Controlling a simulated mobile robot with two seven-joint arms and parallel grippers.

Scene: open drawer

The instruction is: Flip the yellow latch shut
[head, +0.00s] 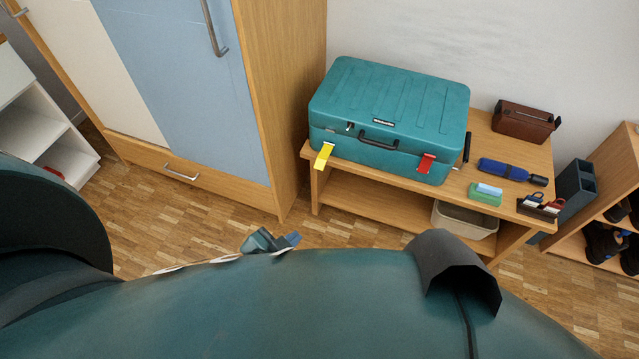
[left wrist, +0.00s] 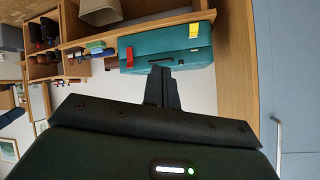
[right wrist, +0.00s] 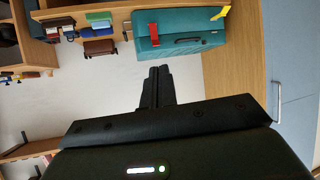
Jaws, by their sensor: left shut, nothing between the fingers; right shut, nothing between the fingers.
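A teal case (head: 390,110) lies closed on a wooden bench. The yellow latch (head: 323,155) is on its front at the left end. It sticks out and down from the case, most clearly in the right wrist view (right wrist: 219,13). A red latch (head: 425,163) is on the front at the right end. My left gripper (left wrist: 160,75) is shut and empty, pointing towards the case and apart from the latch. My right gripper (right wrist: 158,75) is shut and empty, with the case beyond its tips. My arms fill the bottom of the head view and hide most of both grippers.
The bench (head: 390,200) also bears a brown box (head: 523,122), a blue bottle (head: 505,169), a green sponge (head: 484,197) and a small tray of tools (head: 540,207). A tall cabinet (head: 281,100) stands close left of the case. Floor before the bench is clear.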

